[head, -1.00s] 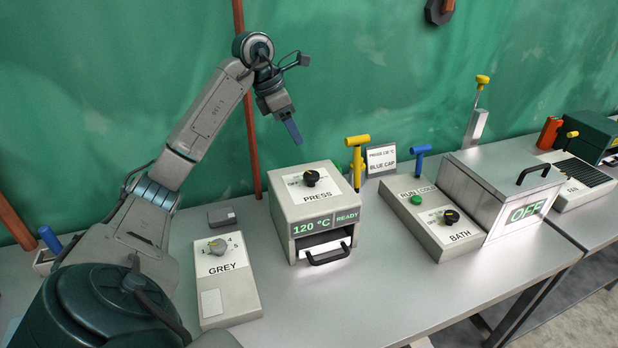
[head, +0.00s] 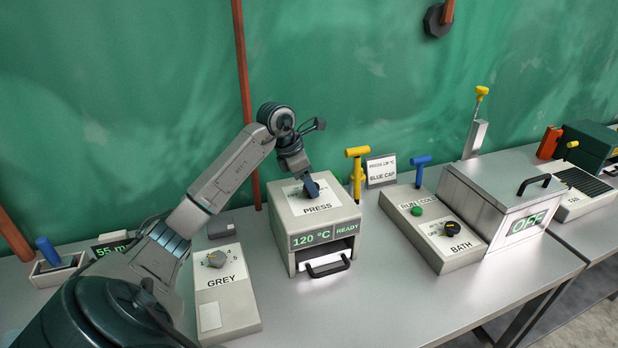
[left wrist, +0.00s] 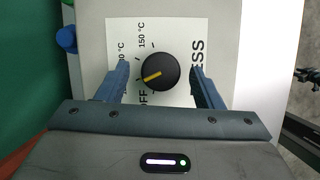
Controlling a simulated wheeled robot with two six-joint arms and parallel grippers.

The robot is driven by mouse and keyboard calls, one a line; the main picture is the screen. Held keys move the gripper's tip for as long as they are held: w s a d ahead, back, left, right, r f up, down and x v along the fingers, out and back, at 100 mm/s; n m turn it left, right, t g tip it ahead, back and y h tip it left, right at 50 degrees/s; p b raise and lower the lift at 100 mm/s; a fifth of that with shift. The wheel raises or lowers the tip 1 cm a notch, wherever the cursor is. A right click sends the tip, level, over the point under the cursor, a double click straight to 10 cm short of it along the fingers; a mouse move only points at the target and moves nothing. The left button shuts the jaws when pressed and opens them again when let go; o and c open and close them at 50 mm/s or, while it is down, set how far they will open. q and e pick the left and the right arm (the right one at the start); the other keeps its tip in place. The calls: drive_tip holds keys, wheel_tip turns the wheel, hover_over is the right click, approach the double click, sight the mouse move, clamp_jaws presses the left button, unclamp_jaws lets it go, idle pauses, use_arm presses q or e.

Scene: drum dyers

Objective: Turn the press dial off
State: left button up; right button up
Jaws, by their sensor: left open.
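The press (head: 335,222) is a grey box on the bench in the head view, with a green display reading 120 °C READY. My left gripper (head: 312,192) points down over its top panel and hides the dial there. In the left wrist view, the black round press dial (left wrist: 165,62) with a yellow pointer lies between the open fingers of my left gripper (left wrist: 158,70), with gaps on both sides. The pointer slants to the lower left, with OFF below it and temperature labels above. I cannot tell which mark it meets. My right gripper is not in view.
The grey dial box (head: 226,292) stands left of the press, and the bath panel (head: 436,240) stands to its right. Behind are a yellow T-handle (head: 357,170) and a BLUE CAP sign (head: 381,171). The press's black front handle (head: 328,268) sticks out.

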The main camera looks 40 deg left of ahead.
use_arm(q)
drive_tip(key=shift+d+f, duration=0.15)
drive_tip(key=shift+f, duration=0.15)
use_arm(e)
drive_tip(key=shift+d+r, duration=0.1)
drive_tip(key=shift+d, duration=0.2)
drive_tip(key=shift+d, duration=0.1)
use_arm(q)
drive_tip(key=c, duration=1)
drive_tip(key=shift+o, duration=0.2)
